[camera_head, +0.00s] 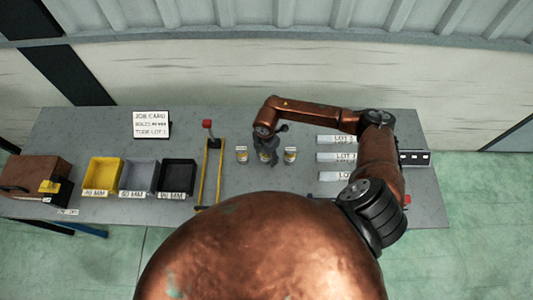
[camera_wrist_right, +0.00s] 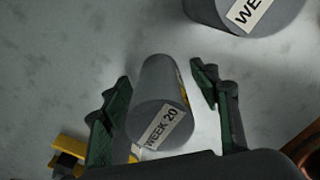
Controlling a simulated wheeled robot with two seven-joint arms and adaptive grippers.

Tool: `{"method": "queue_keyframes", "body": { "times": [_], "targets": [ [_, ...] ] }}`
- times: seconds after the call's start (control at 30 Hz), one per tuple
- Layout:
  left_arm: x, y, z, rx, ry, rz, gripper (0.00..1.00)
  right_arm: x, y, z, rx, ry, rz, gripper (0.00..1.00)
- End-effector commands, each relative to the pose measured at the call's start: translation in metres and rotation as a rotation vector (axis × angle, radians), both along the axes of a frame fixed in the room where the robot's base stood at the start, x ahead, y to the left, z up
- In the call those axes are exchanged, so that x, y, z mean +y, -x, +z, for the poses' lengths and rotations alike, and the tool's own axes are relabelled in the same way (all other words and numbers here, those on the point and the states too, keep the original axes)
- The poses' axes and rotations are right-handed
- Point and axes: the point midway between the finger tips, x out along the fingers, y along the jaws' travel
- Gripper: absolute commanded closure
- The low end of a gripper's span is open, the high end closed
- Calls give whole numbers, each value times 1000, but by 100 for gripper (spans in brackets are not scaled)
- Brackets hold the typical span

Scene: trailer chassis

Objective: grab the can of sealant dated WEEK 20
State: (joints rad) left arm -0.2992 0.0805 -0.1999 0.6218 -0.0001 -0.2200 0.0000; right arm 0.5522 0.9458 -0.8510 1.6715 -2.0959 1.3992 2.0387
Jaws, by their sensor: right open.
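The grey can labelled WEEK 20 (camera_wrist_right: 158,105) stands between the two fingers of my right gripper (camera_wrist_right: 162,78) in the right wrist view. The fingers are open, one on each side, with a gap to the can. A second grey can (camera_wrist_right: 258,10) shows at the top right; its label is cut off after "WE". In the head view my right gripper (camera_head: 268,152) is low over the bench, between a can on its left (camera_head: 242,155) and a can on its right (camera_head: 290,156). The gripper hides what is directly beneath it. My left gripper is out of view.
The grey bench (camera_head: 120,211) holds yellow (camera_head: 101,174), grey (camera_head: 138,177) and black (camera_head: 177,178) bins, a job card (camera_head: 152,124), a yellow frame with a red-topped post (camera_head: 208,165), and white LOT-labelled tubes (camera_head: 335,157) at right. A brown box (camera_head: 33,174) stands far left.

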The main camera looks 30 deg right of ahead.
Motion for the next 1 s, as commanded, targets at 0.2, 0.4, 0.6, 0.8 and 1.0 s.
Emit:
{"method": "queue_keyframes", "body": {
  "times": [0.2, 0.4, 0.6, 0.8, 1.0],
  "targets": [
    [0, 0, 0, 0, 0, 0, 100, 0, 0, -1, 0, 0, 0, 44],
    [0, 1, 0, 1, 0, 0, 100, 0, 0, -1, 0, 0, 0, 58],
    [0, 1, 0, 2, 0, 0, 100, 0, 0, -1, 0, 0, 0, 71],
    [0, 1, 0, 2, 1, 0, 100, 0, 0, -1, 0, 0, 0, 85],
    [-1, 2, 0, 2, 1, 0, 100, 0, 0, 0, -1, 0, 0, 96]
  ]
}}
